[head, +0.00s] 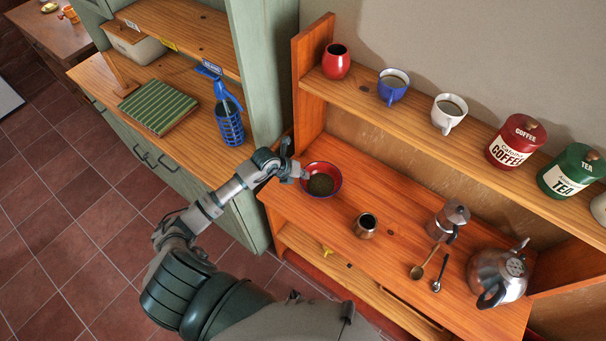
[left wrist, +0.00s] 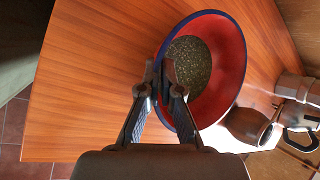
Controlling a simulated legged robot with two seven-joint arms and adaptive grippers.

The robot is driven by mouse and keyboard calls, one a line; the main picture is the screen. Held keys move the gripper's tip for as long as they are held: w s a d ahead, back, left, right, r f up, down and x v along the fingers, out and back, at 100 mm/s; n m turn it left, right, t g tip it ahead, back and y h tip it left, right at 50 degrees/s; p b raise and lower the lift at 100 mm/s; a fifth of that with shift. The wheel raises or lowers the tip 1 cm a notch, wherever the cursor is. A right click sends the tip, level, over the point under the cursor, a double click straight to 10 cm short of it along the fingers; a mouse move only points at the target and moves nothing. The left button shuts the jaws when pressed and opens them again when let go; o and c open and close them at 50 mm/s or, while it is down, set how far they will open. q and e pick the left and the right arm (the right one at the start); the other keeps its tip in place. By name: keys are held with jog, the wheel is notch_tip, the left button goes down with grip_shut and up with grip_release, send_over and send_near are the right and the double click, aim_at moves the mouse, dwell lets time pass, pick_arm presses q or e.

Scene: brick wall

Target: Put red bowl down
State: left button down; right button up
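The red bowl (head: 333,175) has a red inside, a dark blue outer edge and dark grainy contents. It is at the left end of the wooden counter (head: 390,205) under the shelf; I cannot tell whether it touches the wood. My left gripper (head: 303,174) is at its left rim. In the left wrist view the fingertips (left wrist: 161,76) are close together, one on each side of the near rim of the bowl (left wrist: 229,62), pinching it. The bowl looks about level. My right gripper is not in view.
A small metal pot (head: 365,226), a moka pot (head: 447,221), two spoons and a kettle (head: 497,278) stand to the right. Mugs and canisters line the shelf (head: 405,108) above. A green post (head: 263,75) rises at left. Bare wood surrounds the bowl.

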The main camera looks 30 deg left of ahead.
pick_arm(q)
jog(key=c, duration=1.7)
grip_release()
jog(key=shift+s+a+f, duration=0.1)
jog(key=shift+f, duration=0.1)
jog(key=o, duration=0.4)
jog(key=shift+c, duration=0.2)
jog(key=shift+d+r, duration=0.15)
jog(key=shift+d, duration=0.35)
jog(key=shift+r, duration=0.1)
jog(key=shift+s+a+r, duration=0.1)
jog(key=shift+s+r, duration=0.05)
jog(key=shift+r, duration=0.15)
jog(key=b+v, duration=0.1)
jog(key=v, duration=1)
jog(key=shift+a, duration=0.2)
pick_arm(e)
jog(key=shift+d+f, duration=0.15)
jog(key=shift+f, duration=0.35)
